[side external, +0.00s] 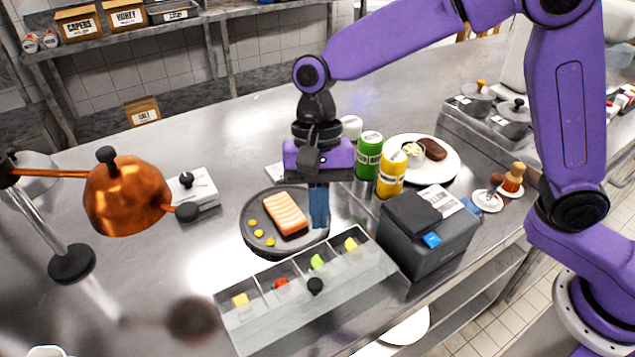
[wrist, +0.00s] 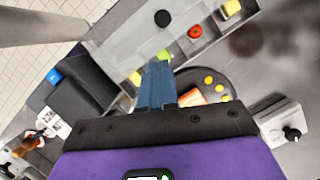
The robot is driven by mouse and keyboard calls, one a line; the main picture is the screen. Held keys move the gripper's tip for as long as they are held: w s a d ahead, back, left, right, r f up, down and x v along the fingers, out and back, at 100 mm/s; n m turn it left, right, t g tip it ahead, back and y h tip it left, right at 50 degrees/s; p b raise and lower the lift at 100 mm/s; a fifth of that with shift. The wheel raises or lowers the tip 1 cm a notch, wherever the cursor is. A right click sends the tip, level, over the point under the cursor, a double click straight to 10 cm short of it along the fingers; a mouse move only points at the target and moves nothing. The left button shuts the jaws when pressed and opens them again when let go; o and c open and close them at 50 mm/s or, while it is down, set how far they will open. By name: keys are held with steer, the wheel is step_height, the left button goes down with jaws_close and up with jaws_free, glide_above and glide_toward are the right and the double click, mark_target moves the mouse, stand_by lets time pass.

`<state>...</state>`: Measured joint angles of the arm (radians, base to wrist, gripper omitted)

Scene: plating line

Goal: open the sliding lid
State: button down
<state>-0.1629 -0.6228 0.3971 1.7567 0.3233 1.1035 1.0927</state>
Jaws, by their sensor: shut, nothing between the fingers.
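A long clear-and-grey compartment box (side external: 262,327) lies at the front of the counter. A black round knob (side external: 315,285) sits on its pale, see-through lid panel; the knob also shows in the wrist view (wrist: 162,18). A yellow piece (side external: 240,299), a red piece (side external: 281,283), a green piece (side external: 317,261) and a yellow wedge (side external: 351,243) lie in separate compartments. I cannot tell how far the panel covers them. My gripper (side external: 319,224) is shut and empty, its blue fingers pointing down behind the box, beside the dark plate and apart from the knob.
A dark round plate (side external: 258,222) with salmon (side external: 286,214) lies behind the box. A black dispenser (side external: 428,240) and sauce bottles (side external: 390,174) stand right. A copper lamp (side external: 125,195) hangs left, near a white knobbed box (side external: 193,190).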

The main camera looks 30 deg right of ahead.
steer(key=v, duration=0.3)
steer(key=shift+r, duration=0.3)
steer(key=c, duration=1.5)
jaws_free()
steer(key=shift+w+d+r, duration=0.1)
steer(key=shift+r, duration=0.2)
steer(key=o, duration=0.6)
steer(key=r+m, duration=0.2)
steer(key=s+r+y, duration=0.1)
steer(key=r, duration=0.1)
steer(key=shift+d+m, duration=0.25)
steer(key=shift+m, duration=0.15)
glide_toward(315, 283)
steer(key=shift+m+y, duration=0.3)
steer(key=shift+m, duration=0.1)
steer(key=x, duration=0.8)
steer(key=shift+d+f, duration=0.1)
steer(key=shift+d, duration=0.15)
jaws_close()
